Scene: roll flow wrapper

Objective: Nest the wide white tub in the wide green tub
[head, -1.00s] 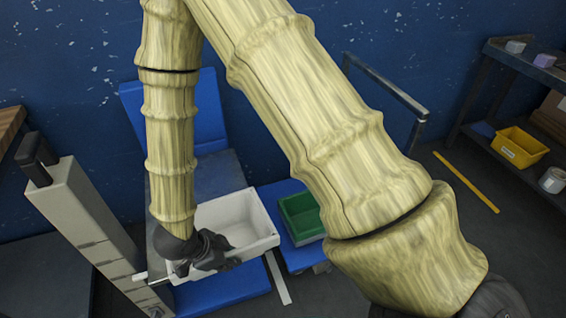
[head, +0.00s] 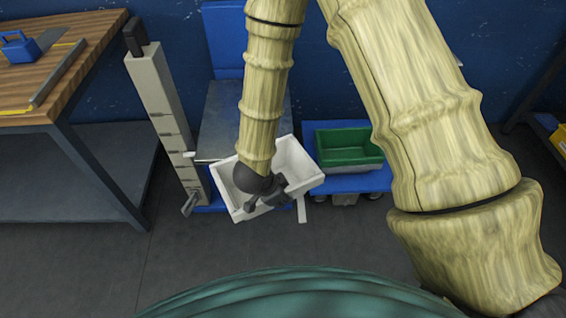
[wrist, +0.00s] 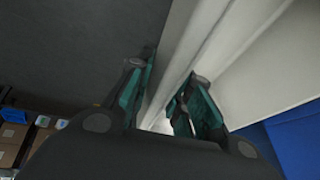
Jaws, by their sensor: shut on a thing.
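The wide white tub (head: 298,160) is held up by my gripper (head: 262,197), tilted a little, in front of the grey platform of the scale-like stand in the head view. My gripper is shut on the tub's near wall, and in the wrist view the fingers (wrist: 162,100) clasp the white wall (wrist: 215,35) between them. My arm hides part of the tub's inside, which looks empty where it shows. The wide green tub (head: 347,137) stands upright and looks empty to the right of the white tub, apart from it.
The green tub is on a low blue wheeled platform (head: 355,184). A grey post (head: 165,115) stands left of the white tub. A wooden workbench (head: 75,65) with a blue object (head: 20,46) is at the far left. The floor (head: 110,260) in front is clear.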

